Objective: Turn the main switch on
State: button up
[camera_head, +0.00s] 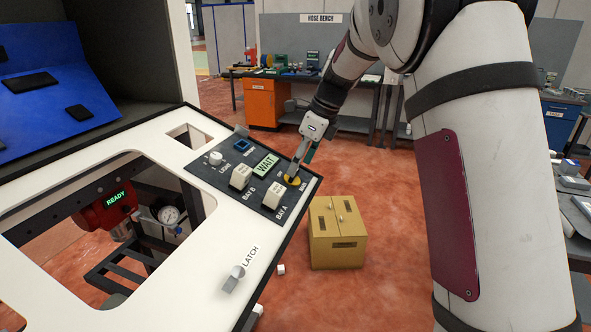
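The main switch (292,181) is a dark knob on a yellow round plate at the right end of the dark control panel (222,178), beside a label that seems to read MAIN. My gripper (297,170) reaches down from the upper right, with its fingertips at the knob. The fingers partly hide the knob, and I cannot tell whether they are closed on it or which way it points. A lit green display (266,164) on the panel reads WAIT.
The panel also bears BAY A (273,195) and BAY B (241,177) switches, a LIGHT knob (216,158) and a blue button (242,145). A LATCH knob (234,277) is on the white top. A red unit (108,205) reads READY.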

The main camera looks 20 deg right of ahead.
jog(key=v, duration=0.8)
jog(key=shift+r, duration=0.3)
jog(key=s+a+r+n+t+h, duration=0.1)
jog(key=s+r+n, duration=0.1)
jog(key=s+n, duration=0.55)
jog(key=s+a+r+n, duration=0.25)
jog(key=s+n, duration=0.25)
jog(key=s, duration=0.6)
jog(key=s+f+n+t+h, duration=0.1)
jog(key=s+f+n, duration=0.2)
jog(key=s+n, duration=0.3)
jog(key=s+f+n+t+h, duration=0.1)
jog(key=s+f+n, duration=0.1)
jog(key=s+n, duration=0.5)
jog(key=s, duration=0.3)
jog(key=shift+f+h, duration=0.3)
jog(key=shift+f, duration=0.1)
